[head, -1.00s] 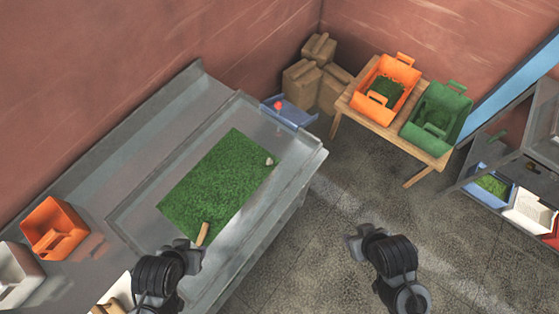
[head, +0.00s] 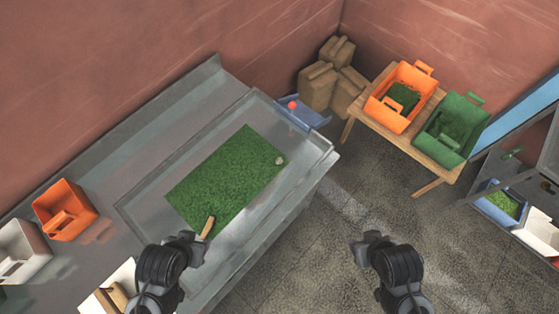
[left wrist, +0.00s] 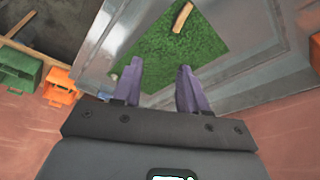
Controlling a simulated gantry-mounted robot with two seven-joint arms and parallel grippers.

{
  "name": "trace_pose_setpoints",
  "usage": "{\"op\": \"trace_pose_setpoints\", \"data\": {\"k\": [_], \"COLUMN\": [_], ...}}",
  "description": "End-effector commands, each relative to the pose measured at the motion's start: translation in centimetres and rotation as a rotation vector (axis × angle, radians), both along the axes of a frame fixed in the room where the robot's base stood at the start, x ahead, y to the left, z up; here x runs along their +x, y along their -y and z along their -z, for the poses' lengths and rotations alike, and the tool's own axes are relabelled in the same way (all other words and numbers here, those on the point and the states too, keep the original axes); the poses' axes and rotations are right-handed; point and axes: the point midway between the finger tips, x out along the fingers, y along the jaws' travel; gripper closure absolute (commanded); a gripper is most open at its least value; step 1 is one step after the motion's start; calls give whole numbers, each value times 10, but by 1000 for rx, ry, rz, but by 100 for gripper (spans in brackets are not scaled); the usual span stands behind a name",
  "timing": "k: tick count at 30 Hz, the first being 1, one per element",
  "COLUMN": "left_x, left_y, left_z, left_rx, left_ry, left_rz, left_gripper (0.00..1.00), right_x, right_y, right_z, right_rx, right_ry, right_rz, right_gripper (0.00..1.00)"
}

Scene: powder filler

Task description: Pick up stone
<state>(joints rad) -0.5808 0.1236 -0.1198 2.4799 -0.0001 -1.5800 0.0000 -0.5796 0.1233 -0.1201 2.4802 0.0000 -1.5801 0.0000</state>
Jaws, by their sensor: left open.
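A small pale grey stone (head: 280,160) lies at the right edge of the rectangle of green material (head: 225,180) on the grey metal table. My left gripper (head: 190,240) is over the near edge of the table, well apart from the stone. In the left wrist view its two purple fingers (left wrist: 157,75) are spread apart with nothing between them, over the green material (left wrist: 160,45).
A wooden-handled tool (head: 208,227) lies at the green material's near edge. A blue tray with a red ball (head: 292,104) sits at the table's far end. Orange (head: 66,210) and white bins stand at left. A wooden bench (head: 432,185) holds orange and green crates.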

Motion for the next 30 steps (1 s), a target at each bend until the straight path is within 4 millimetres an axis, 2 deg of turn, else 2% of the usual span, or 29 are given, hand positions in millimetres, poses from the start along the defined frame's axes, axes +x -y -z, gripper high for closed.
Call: {"op": "trace_pose_setpoints", "data": {"k": [12, 18, 26, 30], "left_x": [0, 0, 1, 16], "left_y": [0, 1, 2, 5], "left_z": [0, 0, 0, 8], "left_rx": [0, -3, -6, 19], "left_ry": [1, 1, 3, 42], "left_rz": [0, -2, -2, 54], "left_gripper": [57, 28, 28, 28], "right_x": [0, 0, 0, -1], "right_y": [-1, -2, -1, -1], "right_z": [0, 0, 0, 7], "right_rx": [7, 7, 5, 5], "right_ry": [-1, -1, -1, -2], "right_rz": [5, 5, 4, 2], "right_gripper": [57, 57, 57, 57]}}
